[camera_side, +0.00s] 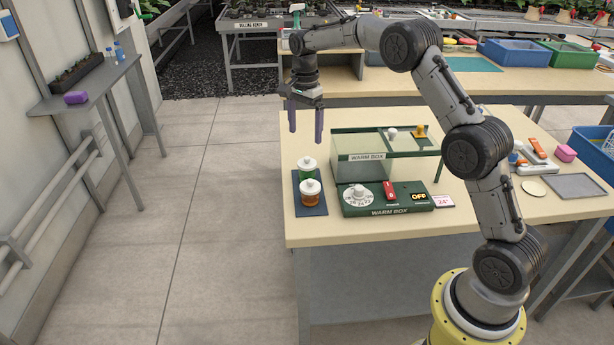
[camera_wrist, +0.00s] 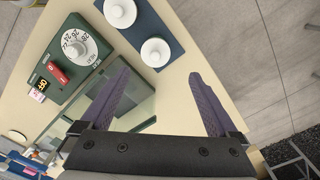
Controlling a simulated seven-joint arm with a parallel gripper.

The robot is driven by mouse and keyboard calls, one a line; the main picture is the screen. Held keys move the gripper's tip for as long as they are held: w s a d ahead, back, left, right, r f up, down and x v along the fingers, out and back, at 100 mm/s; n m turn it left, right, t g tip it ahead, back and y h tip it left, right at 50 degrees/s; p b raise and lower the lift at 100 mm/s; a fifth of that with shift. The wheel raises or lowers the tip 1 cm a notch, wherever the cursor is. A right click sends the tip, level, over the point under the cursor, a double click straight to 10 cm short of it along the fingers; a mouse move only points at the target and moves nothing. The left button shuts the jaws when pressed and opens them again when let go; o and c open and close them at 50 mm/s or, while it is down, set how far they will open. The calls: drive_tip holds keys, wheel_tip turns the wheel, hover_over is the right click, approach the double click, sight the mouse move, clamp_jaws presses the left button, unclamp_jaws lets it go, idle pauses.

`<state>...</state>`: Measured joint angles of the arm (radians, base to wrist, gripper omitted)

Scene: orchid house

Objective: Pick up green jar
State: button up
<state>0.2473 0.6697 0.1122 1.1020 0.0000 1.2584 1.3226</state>
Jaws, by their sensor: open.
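The green jar (camera_side: 307,171) has a white lid and stands upright at the back of a dark blue mat (camera_side: 297,190) near the table's left edge. An orange-brown jar (camera_side: 310,197) with a white lid stands in front of it on the same mat. My gripper (camera_side: 306,140) is open and empty, pointing down above and behind the jars. In the wrist view my gripper's (camera_wrist: 163,95) purple fingers are spread wide. There the jars show mainly as white lids; the nearer lid (camera_wrist: 155,52) lies just ahead of the fingers, touching neither.
The glass warm box (camera_side: 367,170) stands right of the jars. Its green control panel (camera_side: 385,208), with a dial and red switch, lies in front of it. At the right are a pink block (camera_side: 566,153) and a grey tray (camera_side: 576,186). The floor left of the table is clear.

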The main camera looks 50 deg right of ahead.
sight(307, 163)
wheel_tip(307, 163, down, 8)
drive_tip(key=shift+s+r, duration=0.1)
drive_tip(key=shift+s+a+f, duration=0.1)
drive_tip(key=shift+s+f, duration=0.1)
drive_tip(key=shift+f, duration=1.2)
drive_tip(key=shift+s+a+f, duration=0.1)
drive_tip(key=shift+s+f, duration=0.05)
drive_tip(key=shift+f, duration=1.25)
drive_tip(key=shift+d+r, duration=0.1)
drive_tip(key=c, duration=1.5)
